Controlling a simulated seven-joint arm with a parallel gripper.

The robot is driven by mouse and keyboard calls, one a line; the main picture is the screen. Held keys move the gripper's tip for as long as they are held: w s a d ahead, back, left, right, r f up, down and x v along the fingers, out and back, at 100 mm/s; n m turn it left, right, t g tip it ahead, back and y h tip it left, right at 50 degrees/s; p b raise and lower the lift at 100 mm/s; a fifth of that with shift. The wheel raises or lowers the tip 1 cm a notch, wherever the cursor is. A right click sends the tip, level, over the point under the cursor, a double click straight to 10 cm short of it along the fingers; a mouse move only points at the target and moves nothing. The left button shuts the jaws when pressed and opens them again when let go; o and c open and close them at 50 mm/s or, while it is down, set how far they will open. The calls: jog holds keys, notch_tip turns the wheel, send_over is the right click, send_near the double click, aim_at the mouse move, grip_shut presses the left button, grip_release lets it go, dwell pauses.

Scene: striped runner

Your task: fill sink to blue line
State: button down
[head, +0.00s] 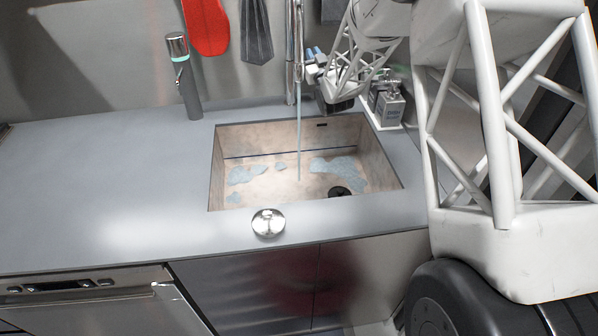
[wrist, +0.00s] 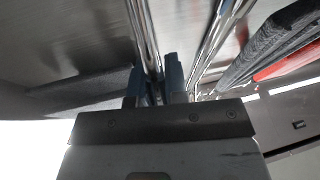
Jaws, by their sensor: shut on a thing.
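The sink (head: 216,170) is a beige basin set into the grey counter. A thin blue line (head: 250,156) runs along its back wall. Pale blue-grey patches lie on its floor, and the dark drain (head: 339,191) shows uncovered. A thin stream of water (head: 299,140) falls from the chrome tap (head: 290,60) into the basin. My gripper (head: 313,62) is at the tap, its blue-grey fingers shut on a chrome part of it. In the wrist view the chrome tube (wrist: 145,40) passes between the fingers (wrist: 158,82); the exact contact is hard to see.
A round silver piece (head: 268,222) sits on the front counter edge. A grey cylinder with a teal band (head: 183,75) stands behind left. Soap bottles (head: 388,103) stand at the back right. Red (head: 206,25) and grey (head: 256,32) items hang behind. The left counter is clear.

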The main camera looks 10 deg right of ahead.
jog(key=shift+s+f+t, duration=0.25)
jog(key=shift+s+t, duration=0.25)
jog(key=shift+t, duration=0.1)
dwell(7.4)
